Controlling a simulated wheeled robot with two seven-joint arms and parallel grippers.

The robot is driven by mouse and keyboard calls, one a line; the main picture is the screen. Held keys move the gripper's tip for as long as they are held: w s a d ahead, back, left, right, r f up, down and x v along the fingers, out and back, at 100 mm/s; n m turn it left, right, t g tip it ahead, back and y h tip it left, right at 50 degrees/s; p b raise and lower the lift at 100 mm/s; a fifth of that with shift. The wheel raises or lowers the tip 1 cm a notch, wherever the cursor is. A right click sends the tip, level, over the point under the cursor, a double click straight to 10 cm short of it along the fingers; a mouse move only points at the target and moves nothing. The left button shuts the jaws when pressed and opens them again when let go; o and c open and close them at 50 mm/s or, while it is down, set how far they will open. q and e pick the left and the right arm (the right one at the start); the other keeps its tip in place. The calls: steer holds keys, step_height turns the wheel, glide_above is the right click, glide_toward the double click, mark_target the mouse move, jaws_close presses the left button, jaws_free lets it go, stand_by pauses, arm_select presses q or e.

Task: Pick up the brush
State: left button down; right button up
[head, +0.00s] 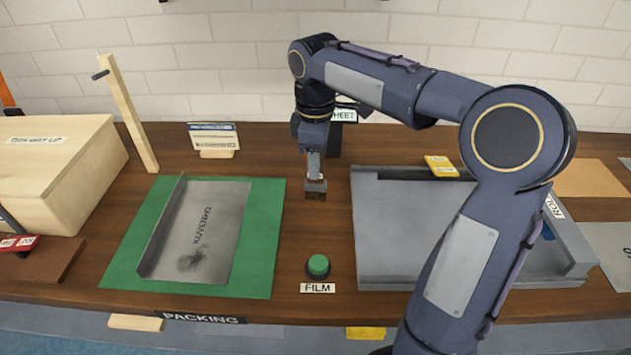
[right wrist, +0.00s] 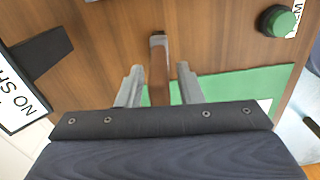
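The brush (head: 315,193) is a small brown item at the middle of the wooden table, directly below my right gripper (head: 314,178). In the right wrist view a brown handle-like part of the brush (right wrist: 158,72) lies between the two grey fingers of my right gripper (right wrist: 160,88). The fingers stand apart, with a visible gap on each side of it. The gripper points down from above and hides part of the brush in the head view. My left gripper is in neither view.
A green mat (head: 262,230) with a grey metal sheet (head: 205,225) lies to the left. A green button (head: 318,265) is in front. A grey tray (head: 385,220) stands right, partly behind my arm. A sign (head: 345,117) stands behind the gripper. A wooden box (head: 60,165) is far left.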

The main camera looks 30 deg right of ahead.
jaws_close()
steer(key=shift+r, duration=0.2)
